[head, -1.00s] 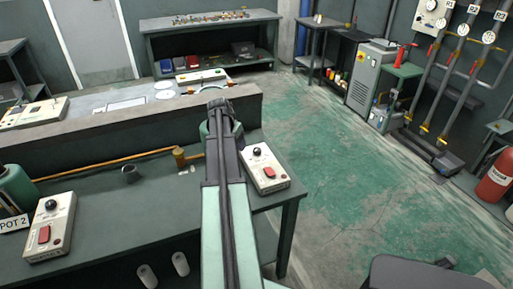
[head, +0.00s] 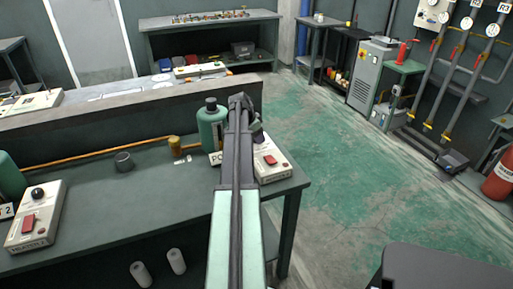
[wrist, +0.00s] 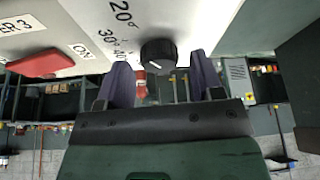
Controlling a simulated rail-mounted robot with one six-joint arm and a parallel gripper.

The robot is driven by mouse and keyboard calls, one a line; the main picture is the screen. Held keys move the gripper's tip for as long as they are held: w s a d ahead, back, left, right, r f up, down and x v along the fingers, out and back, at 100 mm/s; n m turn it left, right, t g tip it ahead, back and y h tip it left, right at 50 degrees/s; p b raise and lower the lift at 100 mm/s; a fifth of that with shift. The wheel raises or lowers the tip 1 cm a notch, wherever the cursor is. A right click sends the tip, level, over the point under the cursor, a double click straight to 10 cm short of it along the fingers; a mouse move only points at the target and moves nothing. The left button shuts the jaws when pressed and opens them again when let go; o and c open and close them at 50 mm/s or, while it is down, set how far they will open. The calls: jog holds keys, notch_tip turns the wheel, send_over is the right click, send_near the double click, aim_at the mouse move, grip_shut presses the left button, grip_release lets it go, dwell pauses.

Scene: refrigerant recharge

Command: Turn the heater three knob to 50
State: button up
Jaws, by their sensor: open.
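The heater three box (head: 270,165) is a pale box with a red switch at the right end of the dark table. In the head view its knob is hidden behind my gripper and arm. In the wrist view the heater box (wrist: 85,30) fills the top, with part of a label showing "3", the red switch (wrist: 35,63) and the marks 20, 30 and 40. The black knob (wrist: 158,52) is just ahead, roughly centred between the fingers. My gripper (wrist: 161,75) is open, its two purple fingers either side of the knob. I cannot tell whether they touch it or what the knob reads.
Another heater box (head: 36,216) is at the table's left. A dark cup (head: 124,161) and a brass piece (head: 174,145) stand between. Green floor lies open to the right.

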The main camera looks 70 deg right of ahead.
jog(key=shift+s+d+f, duration=0.1)
jog(key=shift+d+f, duration=0.05)
jog(key=shift+f, duration=0.45)
jog(key=shift+r, duration=0.2)
jog(key=shift+c, duration=0.2)
jog(key=c, duration=0.8)
jog(key=shift+c, duration=0.2)
